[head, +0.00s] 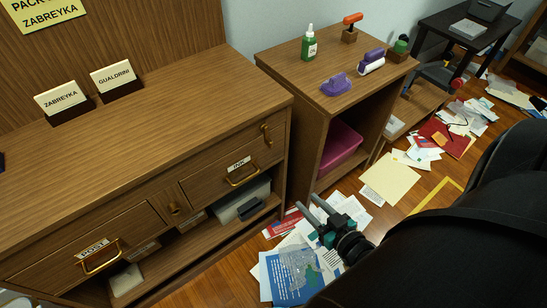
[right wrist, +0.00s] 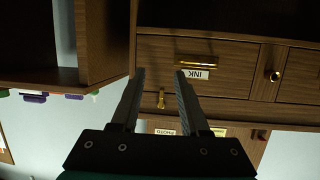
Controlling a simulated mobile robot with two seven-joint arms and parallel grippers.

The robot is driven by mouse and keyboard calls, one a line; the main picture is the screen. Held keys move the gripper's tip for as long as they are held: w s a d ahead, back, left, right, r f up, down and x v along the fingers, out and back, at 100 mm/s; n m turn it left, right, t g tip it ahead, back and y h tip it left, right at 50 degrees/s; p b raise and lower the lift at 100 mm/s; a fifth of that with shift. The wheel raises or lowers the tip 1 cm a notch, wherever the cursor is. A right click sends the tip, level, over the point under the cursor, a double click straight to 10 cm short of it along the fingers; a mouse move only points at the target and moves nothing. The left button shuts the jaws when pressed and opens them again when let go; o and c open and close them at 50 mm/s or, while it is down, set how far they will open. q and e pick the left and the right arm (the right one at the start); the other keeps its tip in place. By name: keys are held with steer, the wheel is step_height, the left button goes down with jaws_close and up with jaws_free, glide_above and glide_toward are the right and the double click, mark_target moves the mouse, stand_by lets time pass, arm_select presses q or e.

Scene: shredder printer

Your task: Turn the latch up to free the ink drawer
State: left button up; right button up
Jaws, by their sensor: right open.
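The ink drawer (head: 213,181), marked INK, is shut in the wooden desk and has a brass handle (head: 243,179). A small brass latch (head: 266,133) is on the desk front above the drawer's right end and looks roughly upright. In the right wrist view, which is upside down, the latch (right wrist: 161,98) shows beyond the fingers and the INK label (right wrist: 195,74) is beside the right fingertip. My right gripper (head: 306,203) is open and empty, out in front of the desk, lower than the latch and apart from it. My left gripper is not in view.
A wooden cabinet (head: 325,95) holding a pink bin (head: 342,147) stands right of the desk, with stamps and a green bottle (head: 309,43) on top. Papers (head: 287,277) litter the floor below my gripper. A second drawer (head: 70,250) is at left.

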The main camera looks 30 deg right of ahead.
step_height(320, 180, up, 6)
steer(key=w+n+t+y+b, duration=0.1)
steer(key=w+t+b, duration=0.1)
steer(key=t+b, duration=0.15)
steer(key=b, duration=0.5)
glide_toward(272, 145)
steer(key=shift+n+y, duration=0.3)
steer(key=shift+y, duration=0.1)
steer(key=w, duration=0.7)
steer(key=shift+w+a, duration=0.15)
steer(key=shift+w, duration=0.25)
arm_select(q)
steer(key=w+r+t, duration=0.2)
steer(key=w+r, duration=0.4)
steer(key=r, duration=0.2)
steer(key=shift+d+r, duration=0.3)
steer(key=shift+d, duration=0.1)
arm_select(e)
steer(key=shift+w+r, duration=0.1)
steer(key=shift+w, duration=0.65)
jaws_close()
steer(key=shift+a, duration=0.1)
